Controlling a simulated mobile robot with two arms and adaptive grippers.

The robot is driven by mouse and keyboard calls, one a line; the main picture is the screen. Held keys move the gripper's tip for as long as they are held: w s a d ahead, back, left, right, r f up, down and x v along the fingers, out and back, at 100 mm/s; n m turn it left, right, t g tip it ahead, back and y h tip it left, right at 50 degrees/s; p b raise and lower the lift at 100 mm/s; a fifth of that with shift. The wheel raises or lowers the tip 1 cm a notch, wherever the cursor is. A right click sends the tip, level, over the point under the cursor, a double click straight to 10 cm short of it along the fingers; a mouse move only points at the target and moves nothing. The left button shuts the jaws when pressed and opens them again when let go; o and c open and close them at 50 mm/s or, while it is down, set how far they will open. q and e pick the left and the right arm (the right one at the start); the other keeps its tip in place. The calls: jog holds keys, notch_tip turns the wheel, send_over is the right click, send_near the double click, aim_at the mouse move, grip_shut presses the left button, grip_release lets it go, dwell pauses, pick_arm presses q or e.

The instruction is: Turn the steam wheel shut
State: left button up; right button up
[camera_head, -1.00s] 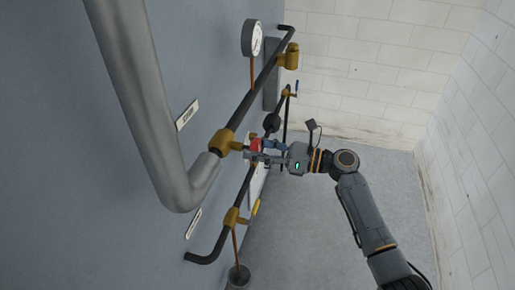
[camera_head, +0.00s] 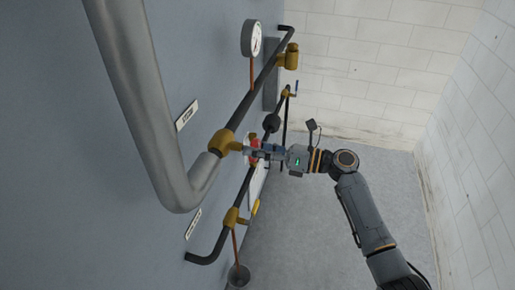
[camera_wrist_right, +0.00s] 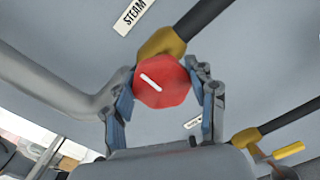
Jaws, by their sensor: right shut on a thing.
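The red steam wheel (camera_wrist_right: 163,82) sits on a brass valve body (camera_wrist_right: 165,42) in the right wrist view, with a white line across its face. A sign reading STEAM (camera_wrist_right: 133,14) is on the wall above it. My right gripper (camera_wrist_right: 165,98) has a finger on each side of the wheel and is shut on it. In the head view the right gripper (camera_head: 262,152) reaches the wheel (camera_head: 252,141) from the right and hides most of it. The brass valve body (camera_head: 222,142) also shows there. My left gripper is not in view.
A thick grey pipe (camera_head: 140,100) runs down to the steam valve. A gauge (camera_head: 251,38) and brass fittings are along the black pipe above. A lower brass valve with a yellow handle (camera_head: 255,207) is below. The floor at right (camera_head: 310,230) is clear.

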jog(key=o, duration=1.2)
jog(key=shift+d, duration=0.1)
jog(key=v, duration=1.1)
jog(key=shift+s+d, duration=0.15)
jog(key=shift+d, duration=0.2)
